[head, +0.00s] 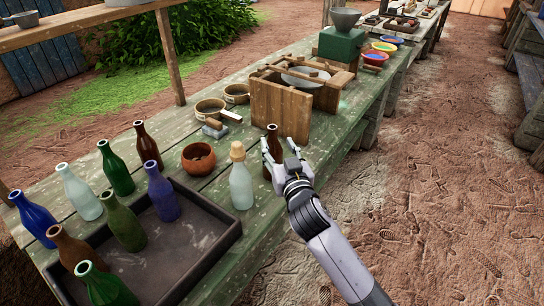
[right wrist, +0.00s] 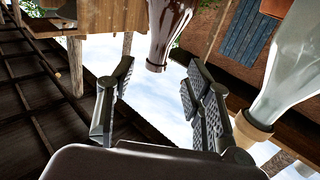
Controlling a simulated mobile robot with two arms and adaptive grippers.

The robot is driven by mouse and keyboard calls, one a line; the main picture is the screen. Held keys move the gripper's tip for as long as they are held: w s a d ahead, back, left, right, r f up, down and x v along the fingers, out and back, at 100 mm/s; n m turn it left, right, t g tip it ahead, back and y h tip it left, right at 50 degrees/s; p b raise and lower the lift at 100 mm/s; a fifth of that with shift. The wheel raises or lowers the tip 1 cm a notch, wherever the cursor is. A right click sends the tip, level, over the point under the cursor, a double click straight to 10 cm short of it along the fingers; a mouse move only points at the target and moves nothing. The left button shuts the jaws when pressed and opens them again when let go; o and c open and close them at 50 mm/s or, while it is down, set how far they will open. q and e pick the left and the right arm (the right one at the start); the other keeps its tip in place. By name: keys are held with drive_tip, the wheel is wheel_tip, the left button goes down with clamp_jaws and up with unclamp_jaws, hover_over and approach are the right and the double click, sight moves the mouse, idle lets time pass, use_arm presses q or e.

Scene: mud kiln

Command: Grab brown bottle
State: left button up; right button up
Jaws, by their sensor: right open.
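A dark brown bottle (head: 272,143) stands upright on the green wooden table, near its front edge and beside a wooden box. My right gripper (head: 279,156) is open at this bottle, its fingers partly covering the bottle's lower part. In the right wrist view, which looks upside down, the bottle's neck (right wrist: 168,35) hangs ahead of the open fingers (right wrist: 160,68), with visible space on both sides. Other brown bottles stand farther left: a reddish-brown one (head: 147,147) on the table and a lighter one (head: 74,248) at the dark tray. My left gripper is not in view.
A clear bottle with a tan stopper (head: 241,183) stands close left of my right gripper; it also shows in the right wrist view (right wrist: 283,75). The wooden box (head: 280,108) stands just behind. A clay bowl (head: 198,158) and a dark tray (head: 205,246) are left. Open ground lies right.

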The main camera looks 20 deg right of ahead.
sight(274, 133)
drive_tip(key=shift+w, duration=0.8)
drive_tip(key=shift+w+d+r+p, duration=0.1)
drive_tip(key=shift+w+r+p, duration=0.1)
drive_tip(key=shift+w, duration=0.7)
drive_tip(key=shift+w+d+r+p, duration=0.1)
drive_tip(key=shift+w+p, duration=0.1)
drive_tip(key=shift+w, duration=0.65)
drive_tip(key=shift+w+d+r+p, duration=0.1)
drive_tip(key=shift+w+p, duration=0.1)
drive_tip(key=shift+w, duration=0.7)
clamp_jaws()
drive_tip(key=shift+r, duration=0.1)
